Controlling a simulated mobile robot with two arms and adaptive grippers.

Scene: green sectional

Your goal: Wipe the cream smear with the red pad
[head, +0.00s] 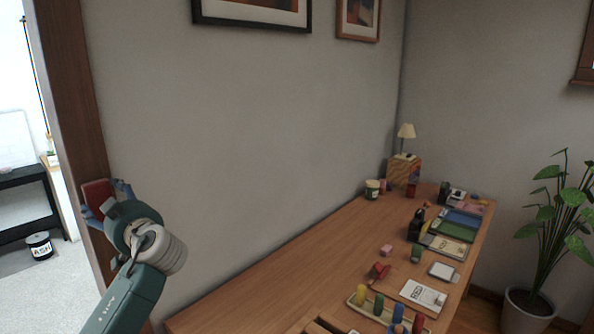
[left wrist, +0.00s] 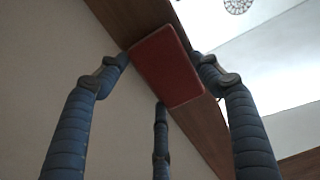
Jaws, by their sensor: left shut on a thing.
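The red pad (head: 96,193) is at the left of the head view, raised in front of the brown door frame and clear of the table. My left gripper (head: 108,202) is shut on it. In the left wrist view the red pad (left wrist: 167,66) sits between the blue finger tips (left wrist: 165,75), its flat face showing. I cannot make out a cream smear in either view. My right gripper is not in view.
A long wooden table (head: 265,280) runs along the wall, its near left part bare. A potted plant (head: 529,300) stands at the right.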

